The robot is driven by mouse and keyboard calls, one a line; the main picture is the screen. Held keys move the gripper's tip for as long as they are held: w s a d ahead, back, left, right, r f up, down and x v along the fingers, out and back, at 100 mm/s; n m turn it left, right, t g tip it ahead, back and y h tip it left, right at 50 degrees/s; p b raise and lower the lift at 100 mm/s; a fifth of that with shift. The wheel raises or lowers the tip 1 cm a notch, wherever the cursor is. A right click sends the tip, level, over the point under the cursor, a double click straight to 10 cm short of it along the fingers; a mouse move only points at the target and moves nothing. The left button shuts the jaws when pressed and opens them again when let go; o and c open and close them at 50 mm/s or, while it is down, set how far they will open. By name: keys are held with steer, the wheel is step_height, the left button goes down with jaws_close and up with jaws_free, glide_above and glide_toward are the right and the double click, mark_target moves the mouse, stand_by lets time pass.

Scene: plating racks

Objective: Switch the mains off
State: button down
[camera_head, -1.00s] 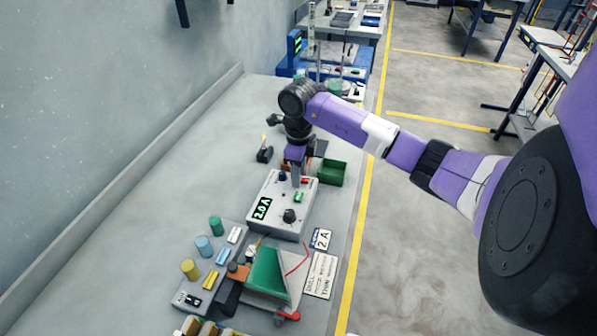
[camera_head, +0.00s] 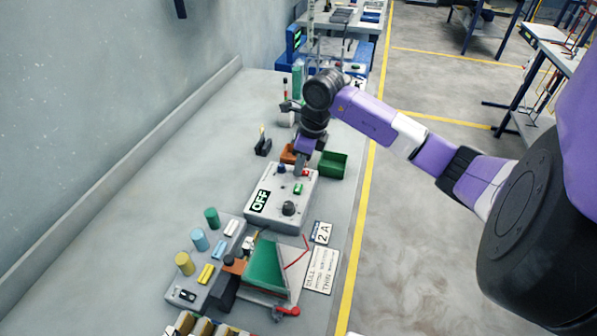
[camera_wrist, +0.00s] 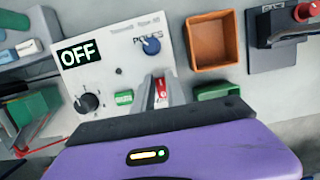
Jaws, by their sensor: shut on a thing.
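The grey power unit (camera_head: 272,185) stands on the bench, and its display (camera_head: 260,200) reads OFF in both views. Its red mains switch (camera_wrist: 161,88) sits on the panel near the edge facing my gripper. My gripper (camera_wrist: 162,95) has its fingers down at this switch and is shut on it. The fingers hide part of the switch. In the head view my gripper (camera_head: 302,165) reaches down to the far end of the unit. A green button (camera_wrist: 124,97), a black dial (camera_wrist: 88,102) and a blue POLES knob (camera_wrist: 151,46) are on the same panel.
An orange bin (camera_wrist: 212,40) and a green bin (camera_head: 333,165) lie just beyond the unit. A black-based switch with a red knob (camera_wrist: 303,12) is at the wrist view's upper right.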

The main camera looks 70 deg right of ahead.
steer(key=b, duration=0.1)
steer(key=t+b, duration=0.1)
steer(key=b, duration=0.1)
steer(key=shift+s+f+t, duration=0.2)
steer(key=shift+t, duration=0.1)
steer(key=shift+r, duration=0.35)
steer(key=c, duration=1.4)
jaws_free()
steer(key=shift+o, duration=0.2)
steer(key=b+v, duration=0.1)
steer(key=v, duration=0.6)
steer(key=shift+s+r+b, duration=0.3)
steer(key=shift+s+b, duration=0.05)
steer(key=shift+b, duration=0.05)
steer(key=shift+d, duration=0.1)
